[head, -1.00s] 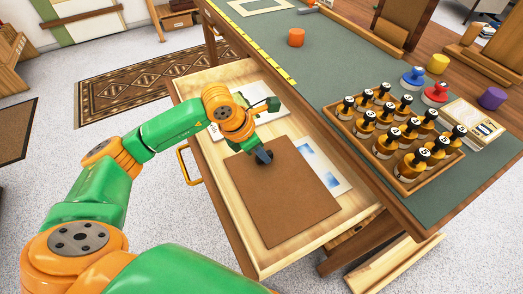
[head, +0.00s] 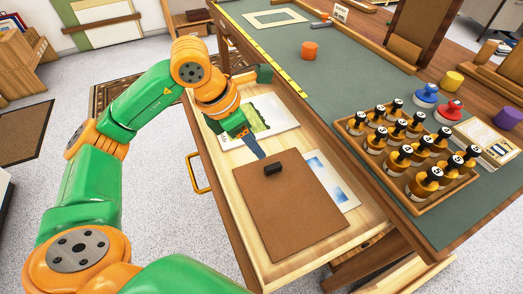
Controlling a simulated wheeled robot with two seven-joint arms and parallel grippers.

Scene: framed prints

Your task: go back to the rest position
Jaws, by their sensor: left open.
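My left gripper (head: 258,148) hangs over the open drawer (head: 247,232), pointing down, and is open with nothing visible in it. Its fingers are partly hidden by its own body. Just below it in the picture lies a brown board (head: 290,208) with a small black block-like grip (head: 273,169) near its upper edge. The gripper looks apart from this grip. My right gripper is not in view.
Prints lie in the drawer: one with a green picture (head: 268,114) and one with blue patches (head: 330,179). The green-topped workbench (head: 345,92) stands right of the drawer, with a wooden tray (head: 390,177) of several bottles. A yellow drawer handle (head: 197,173) sticks out left.

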